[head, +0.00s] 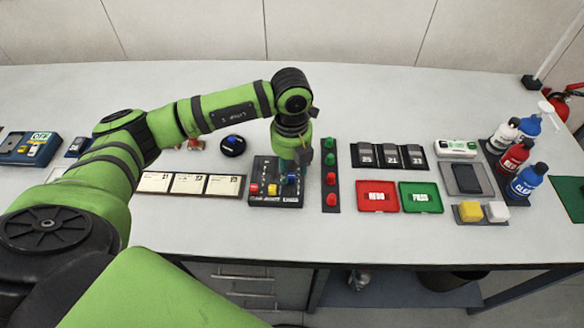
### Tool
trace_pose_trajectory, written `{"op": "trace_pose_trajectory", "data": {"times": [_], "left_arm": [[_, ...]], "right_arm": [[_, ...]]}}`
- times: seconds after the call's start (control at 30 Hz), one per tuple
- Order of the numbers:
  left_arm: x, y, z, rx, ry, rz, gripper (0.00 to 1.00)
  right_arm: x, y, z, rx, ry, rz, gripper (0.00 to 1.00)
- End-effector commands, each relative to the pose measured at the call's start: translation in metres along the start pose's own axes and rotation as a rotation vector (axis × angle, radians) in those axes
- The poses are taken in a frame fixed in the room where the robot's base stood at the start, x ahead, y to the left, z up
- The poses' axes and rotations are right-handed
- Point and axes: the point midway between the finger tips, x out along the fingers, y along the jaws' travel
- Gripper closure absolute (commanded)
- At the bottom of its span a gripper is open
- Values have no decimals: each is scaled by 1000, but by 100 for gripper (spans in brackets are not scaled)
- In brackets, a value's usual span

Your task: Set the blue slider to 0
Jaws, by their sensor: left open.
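The slider box (264,199) is a black panel on the bench, near the middle of the head view. It carries a red knob (254,189), a yellow knob (272,190) and a blue slider knob (291,179) at its right side. My left gripper (297,165) points down over the right part of the box, at the blue knob. It is open; whether its fingers touch the knob cannot be told. The gripper and wrist hide the upper right of the panel, and the scale marks are too small to read. My right gripper is out of view.
A strip of green and red buttons (331,187) stands close on the right. Red (378,197) and green (421,197) trays lie beyond it. Cards (188,184) lie to the left. Bottles (526,182) stand at the right end. The bench front is clear.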

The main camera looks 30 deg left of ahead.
Motion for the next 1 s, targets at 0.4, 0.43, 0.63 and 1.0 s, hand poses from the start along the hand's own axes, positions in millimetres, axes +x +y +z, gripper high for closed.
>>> {"op": "trace_pose_trajectory", "data": {"times": [0.4,0.43,0.63,1.0], "left_arm": [[24,-1,0,2,1,-3,59],[24,-1,0,2,1,-3,59],[23,-1,0,2,1,-3,100],[24,-2,-14,7,3,-7,100]], "right_arm": [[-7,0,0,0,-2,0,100],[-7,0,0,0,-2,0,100],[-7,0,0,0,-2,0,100],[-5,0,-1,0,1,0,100]]}}
